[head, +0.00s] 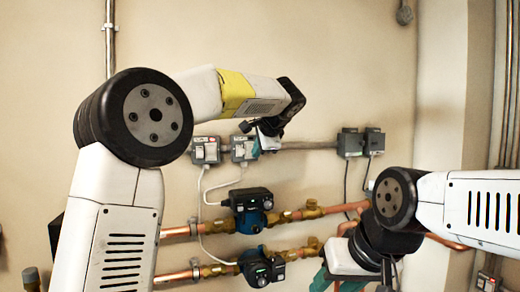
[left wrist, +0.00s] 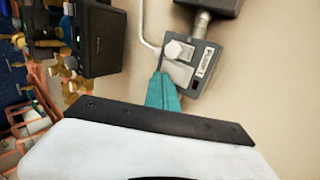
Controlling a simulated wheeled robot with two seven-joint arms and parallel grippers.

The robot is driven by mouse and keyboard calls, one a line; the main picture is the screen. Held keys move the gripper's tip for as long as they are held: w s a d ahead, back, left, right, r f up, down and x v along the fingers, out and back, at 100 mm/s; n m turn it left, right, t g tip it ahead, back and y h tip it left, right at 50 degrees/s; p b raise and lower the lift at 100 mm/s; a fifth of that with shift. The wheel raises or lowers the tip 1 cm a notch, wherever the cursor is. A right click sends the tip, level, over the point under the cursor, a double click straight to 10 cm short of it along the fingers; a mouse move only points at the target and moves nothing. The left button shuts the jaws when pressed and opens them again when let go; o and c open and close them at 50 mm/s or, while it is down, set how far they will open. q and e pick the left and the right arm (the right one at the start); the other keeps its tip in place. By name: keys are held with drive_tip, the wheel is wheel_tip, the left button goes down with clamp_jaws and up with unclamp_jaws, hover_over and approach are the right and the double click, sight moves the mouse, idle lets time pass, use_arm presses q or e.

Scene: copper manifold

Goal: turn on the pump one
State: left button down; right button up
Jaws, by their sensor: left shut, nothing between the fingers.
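My left gripper (head: 262,143) reaches in from the right side of the right-hand switch box (head: 243,150) on the wall. In the left wrist view its teal fingers (left wrist: 162,92) are together and empty. Their tips are at the edge of a grey switch box (left wrist: 193,68) with a pale rocker and a label that seems to read "PUMP", its number hard to make out. I cannot tell whether they touch it. The left-hand switch box (head: 206,150) stands beside it. My right gripper (head: 336,282) is low, partly cut off by the bottom edge.
Two pumps, an upper (head: 250,208) and a lower one (head: 262,266), sit on copper pipes below the boxes. A conduit (head: 310,145) runs right to two dark boxes (head: 360,142). White cables hang from the switch boxes.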

use_arm(q)
drive_tip(key=shift+w, duration=0.2)
drive_tip(key=shift+a, duration=0.1)
drive_tip(key=shift+w+f, duration=0.1)
drive_tip(key=shift+w, duration=0.05)
idle(0.4)
drive_tip(key=shift+a+r, duration=0.1)
drive_tip(key=shift+r, duration=0.85)
drive_tip(key=shift+f, duration=0.1)
